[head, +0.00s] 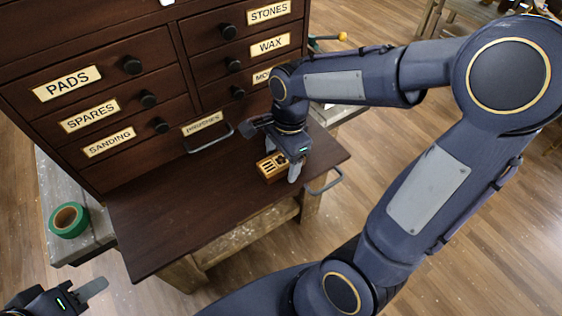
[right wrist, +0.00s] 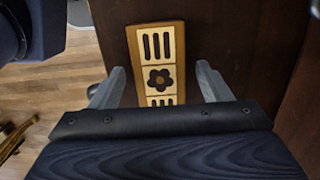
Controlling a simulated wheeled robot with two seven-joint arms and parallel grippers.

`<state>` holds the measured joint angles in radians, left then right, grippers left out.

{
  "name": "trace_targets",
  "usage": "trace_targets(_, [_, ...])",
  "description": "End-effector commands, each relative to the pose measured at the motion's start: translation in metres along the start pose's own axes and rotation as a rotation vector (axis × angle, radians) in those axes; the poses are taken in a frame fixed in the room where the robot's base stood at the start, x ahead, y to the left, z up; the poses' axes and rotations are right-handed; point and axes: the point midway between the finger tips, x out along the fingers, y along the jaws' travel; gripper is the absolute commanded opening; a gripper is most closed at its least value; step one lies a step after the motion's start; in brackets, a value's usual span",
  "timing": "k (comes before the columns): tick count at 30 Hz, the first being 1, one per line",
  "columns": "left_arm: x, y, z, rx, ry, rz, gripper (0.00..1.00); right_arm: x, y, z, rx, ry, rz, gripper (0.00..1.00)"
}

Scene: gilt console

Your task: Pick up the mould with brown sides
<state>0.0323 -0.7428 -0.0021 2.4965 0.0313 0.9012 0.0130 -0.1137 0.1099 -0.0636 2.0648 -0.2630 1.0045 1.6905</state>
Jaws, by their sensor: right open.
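The mould with brown sides (head: 270,167) lies on the dark wooden board in front of the drawers. In the right wrist view the mould (right wrist: 158,62) shows a pale top with dark slots and a flower shape, inside a brown rim. My right gripper (head: 282,164) is over the mould, pointing down. In the right wrist view its two fingers (right wrist: 158,86) are apart, one on each side of the mould's near end, with gaps between. The near end is hidden by the gripper body. My left gripper (head: 88,292) is at the bottom left, away from the mould; only part shows.
A dark drawer cabinet (head: 160,60) with labelled drawers stands behind the board (head: 190,220). A green tape roll (head: 68,220) sits on the grey bench at left. The board's left half is clear.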

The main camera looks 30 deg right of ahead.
Motion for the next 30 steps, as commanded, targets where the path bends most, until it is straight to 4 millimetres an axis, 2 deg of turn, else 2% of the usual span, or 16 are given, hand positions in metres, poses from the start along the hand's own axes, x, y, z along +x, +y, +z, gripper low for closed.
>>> trace_targets(2, [0.0, 0.0, 0.0, 0.0, 0.0, 0.0, 0.36, 0.0, 0.0, 0.0, 0.0, 0.0, 0.0, 0.63])
trace_targets(12, [0.0, 0.0, 0.0, 0.0, 0.0, 0.0, 0.36, -0.001, 0.0, 0.0, 0.0, 0.0, 0.0, 0.2])
trace_targets(23, [-0.001, 0.0, 0.0, 0.0, 0.0, 0.0, 0.36, -0.007, -0.001, 0.001, 0.0, 0.0, -0.002, 0.2])
trace_targets(26, [-0.001, 0.001, -0.001, 0.0, 0.0, 0.0, 0.36, -0.016, -0.001, 0.002, 0.0, 0.001, -0.004, 0.2])
trace_targets(30, [-0.002, 0.001, -0.001, 0.0, 0.0, 0.0, 0.36, -0.039, 0.003, 0.002, 0.001, 0.001, -0.008, 0.2])
